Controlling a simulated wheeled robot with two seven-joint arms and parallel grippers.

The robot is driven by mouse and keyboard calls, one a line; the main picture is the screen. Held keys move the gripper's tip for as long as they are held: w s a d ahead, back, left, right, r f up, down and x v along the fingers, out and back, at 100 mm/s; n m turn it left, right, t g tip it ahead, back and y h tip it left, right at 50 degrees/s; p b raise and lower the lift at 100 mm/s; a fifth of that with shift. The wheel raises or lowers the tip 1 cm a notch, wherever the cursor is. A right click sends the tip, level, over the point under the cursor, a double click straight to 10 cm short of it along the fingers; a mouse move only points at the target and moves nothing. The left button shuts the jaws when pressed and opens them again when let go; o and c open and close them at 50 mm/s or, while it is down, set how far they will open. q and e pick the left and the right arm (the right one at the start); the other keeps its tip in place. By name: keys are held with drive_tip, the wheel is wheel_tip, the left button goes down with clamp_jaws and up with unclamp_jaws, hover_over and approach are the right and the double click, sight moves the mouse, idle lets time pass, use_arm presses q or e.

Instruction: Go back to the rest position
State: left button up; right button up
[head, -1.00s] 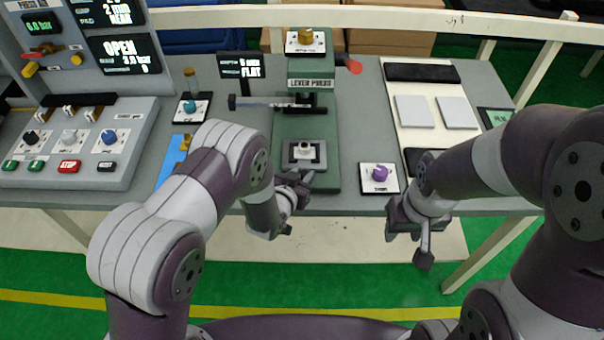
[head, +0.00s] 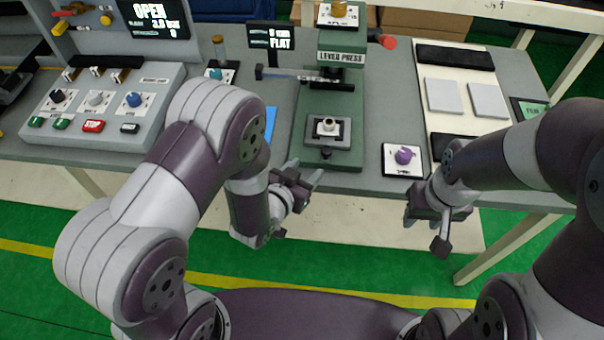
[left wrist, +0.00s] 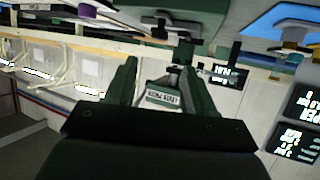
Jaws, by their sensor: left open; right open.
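My left gripper (head: 294,186) is in front of the table's front edge, just below and left of the lever press base in the head view. It is open, with nothing seen between its fingers; its fingers also show in the left wrist view (left wrist: 158,85). My right gripper (head: 436,226) hangs in front of the table edge, below the purple knob (head: 403,155), open and empty. The green lever press (head: 340,100) stands upright on the table with a small light-coloured part (head: 327,126) on its lower seat.
The grey table (head: 284,120) holds a control box (head: 105,110) with knobs and buttons at left, and a white board (head: 434,118) with two grey pads at right. A small sign reading FLAT (head: 277,40) stands left of the press. Green floor (head: 340,255) is clear in front.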

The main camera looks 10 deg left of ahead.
use_arm(q)
drive_tip(key=shift+s+a+r, duration=0.2)
drive_tip(key=shift+s+r, duration=0.05)
drive_tip(key=shift+s, duration=0.25)
drive_tip(key=s+a+f+g+y, duration=0.2)
drive_tip(key=s+f+g, duration=0.2)
drive_tip(key=f, duration=0.2)
drive_tip(key=s+a+r+n+g+y, duration=0.1)
drive_tip(key=s+a+r+g+y, duration=0.1)
drive_tip(key=s+a+g, duration=0.35)
drive_tip(key=s+a+r+n+g, duration=0.1)
drive_tip(key=a+r, duration=0.1)
drive_tip(key=r, duration=0.3)
drive_tip(key=s+a+r+n+y, duration=0.1)
drive_tip(key=a+r+n, duration=0.1)
drive_tip(key=r, duration=0.3)
drive_tip(key=shift+a+r+g, duration=0.35)
drive_tip(key=shift+a+r, duration=0.05)
drive_tip(key=shift+a, duration=0.25)
